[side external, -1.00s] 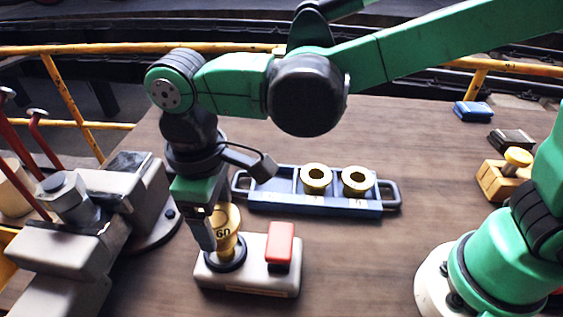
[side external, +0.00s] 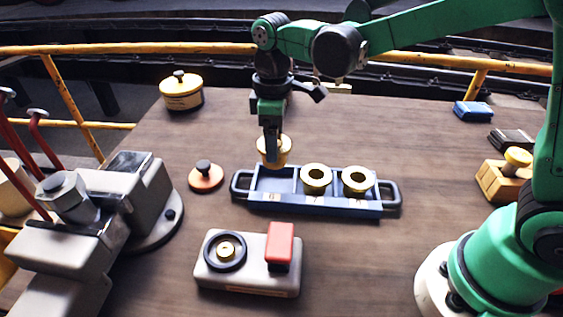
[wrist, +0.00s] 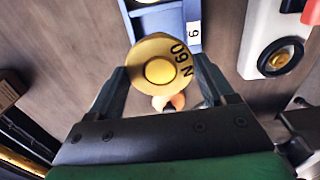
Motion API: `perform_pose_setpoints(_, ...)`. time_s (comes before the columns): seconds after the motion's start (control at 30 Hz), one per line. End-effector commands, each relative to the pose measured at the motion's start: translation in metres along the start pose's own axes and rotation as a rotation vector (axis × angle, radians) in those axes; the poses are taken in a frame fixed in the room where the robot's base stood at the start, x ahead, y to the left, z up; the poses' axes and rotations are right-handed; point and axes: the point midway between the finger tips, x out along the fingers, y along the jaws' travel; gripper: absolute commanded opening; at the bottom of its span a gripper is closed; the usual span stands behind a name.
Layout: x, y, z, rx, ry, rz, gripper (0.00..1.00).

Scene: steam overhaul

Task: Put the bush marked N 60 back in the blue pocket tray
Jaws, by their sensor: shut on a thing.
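My gripper (side external: 273,158) is shut on the brass bush marked N 60 (side external: 277,147). The bush also shows between my fingers in the wrist view (wrist: 160,62), its marking readable on the top face. In the side view it is above the left, empty-looking pocket of the blue pocket tray (side external: 318,205). Whether it touches the tray, I cannot tell. Two other brass bushes sit in the middle pocket (side external: 316,178) and the right pocket (side external: 357,180). Part of the tray with a white label shows in the wrist view (wrist: 193,12).
In front of the tray is a grey fixture (side external: 250,279) with a black ring and a red block (side external: 280,243). An orange disc with a black knob (side external: 205,176) lies left of the tray. A yellow round tin (side external: 181,91) stands at the back left. Grey machinery (side external: 130,195) is at left.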

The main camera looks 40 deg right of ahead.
Motion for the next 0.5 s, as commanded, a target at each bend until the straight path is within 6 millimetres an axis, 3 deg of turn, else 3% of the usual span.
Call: perform_pose_setpoints(0.5,0.047,-0.001,-0.001,0.001,0.000,0.000,0.00)
